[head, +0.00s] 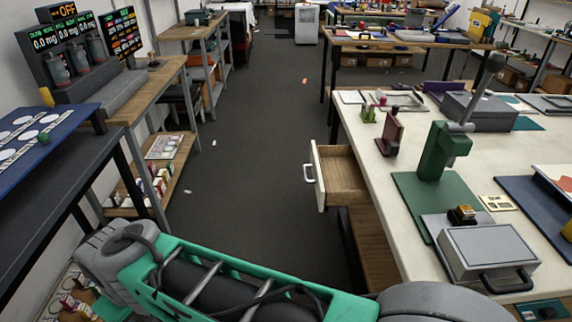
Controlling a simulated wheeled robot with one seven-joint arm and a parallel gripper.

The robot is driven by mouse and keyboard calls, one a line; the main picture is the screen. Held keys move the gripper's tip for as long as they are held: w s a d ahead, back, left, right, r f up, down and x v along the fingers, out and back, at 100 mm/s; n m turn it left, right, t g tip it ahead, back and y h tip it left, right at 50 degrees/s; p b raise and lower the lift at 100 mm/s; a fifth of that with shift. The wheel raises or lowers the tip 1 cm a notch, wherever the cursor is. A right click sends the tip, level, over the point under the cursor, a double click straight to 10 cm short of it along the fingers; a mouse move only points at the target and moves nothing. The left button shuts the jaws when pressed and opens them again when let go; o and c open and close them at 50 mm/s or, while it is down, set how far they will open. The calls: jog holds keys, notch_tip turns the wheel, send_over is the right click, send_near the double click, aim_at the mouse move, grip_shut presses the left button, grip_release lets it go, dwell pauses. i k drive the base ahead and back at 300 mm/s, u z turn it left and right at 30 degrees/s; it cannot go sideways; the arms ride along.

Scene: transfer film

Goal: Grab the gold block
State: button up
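My green and grey arm crosses the bottom of the view, to the left of and nearer than the block. My gripper is not visible, so whether it is open or shut does not show.
An open wooden drawer (342,177) juts left from the bench into the aisle. A flat gold-edged card (498,202) lies right of the block. A blue-topped table (32,140) stands at the left. The grey floor (255,150) between is mostly clear.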

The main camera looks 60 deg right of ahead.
aim_at(465, 213)
jog(key=z, duration=0.05)
jog(key=i, duration=0.3)
jog(key=z, duration=1.3)
jog(key=k, duration=0.55)
jog(key=z, duration=0.3)
